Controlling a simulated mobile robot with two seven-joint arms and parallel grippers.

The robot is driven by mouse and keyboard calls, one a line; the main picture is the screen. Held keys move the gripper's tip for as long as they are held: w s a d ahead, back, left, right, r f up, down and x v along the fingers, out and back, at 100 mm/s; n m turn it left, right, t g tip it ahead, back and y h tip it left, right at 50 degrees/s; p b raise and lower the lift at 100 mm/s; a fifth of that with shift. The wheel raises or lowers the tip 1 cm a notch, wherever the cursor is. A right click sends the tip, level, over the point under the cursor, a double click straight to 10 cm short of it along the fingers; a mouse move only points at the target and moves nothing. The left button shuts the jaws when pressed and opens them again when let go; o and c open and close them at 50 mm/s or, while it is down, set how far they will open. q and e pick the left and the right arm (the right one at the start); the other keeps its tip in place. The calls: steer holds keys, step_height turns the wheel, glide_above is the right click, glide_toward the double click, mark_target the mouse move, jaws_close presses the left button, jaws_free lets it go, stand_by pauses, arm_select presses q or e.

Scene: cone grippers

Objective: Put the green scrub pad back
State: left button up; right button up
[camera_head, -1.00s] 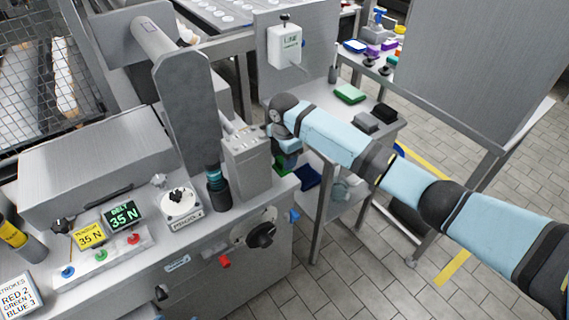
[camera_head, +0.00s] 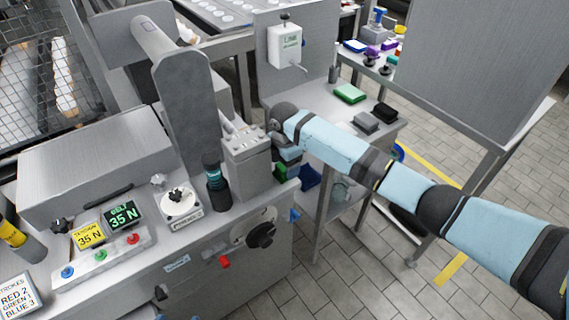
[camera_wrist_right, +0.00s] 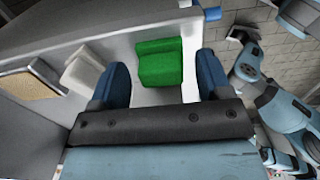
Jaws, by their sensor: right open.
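A green scrub pad (camera_head: 281,171) sits at the right end of the machine top in the head view, partly hidden by my right gripper. In the right wrist view the green pad (camera_wrist_right: 160,62) is a bright block on a pale surface. My right gripper (camera_wrist_right: 162,72) is open, with its two blue fingers on either side of the pad in that picture. My left gripper is not in view.
Another green pad (camera_head: 350,93) lies on the side table (camera_head: 318,101), near a grey pad (camera_head: 366,122) and a black pad (camera_head: 385,111). A grey block with buttons (camera_head: 247,155) stands close left of my right gripper.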

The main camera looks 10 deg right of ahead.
step_height(320, 180, up, 12)
steer(key=shift+p, duration=0.45)
stand_by(0.4)
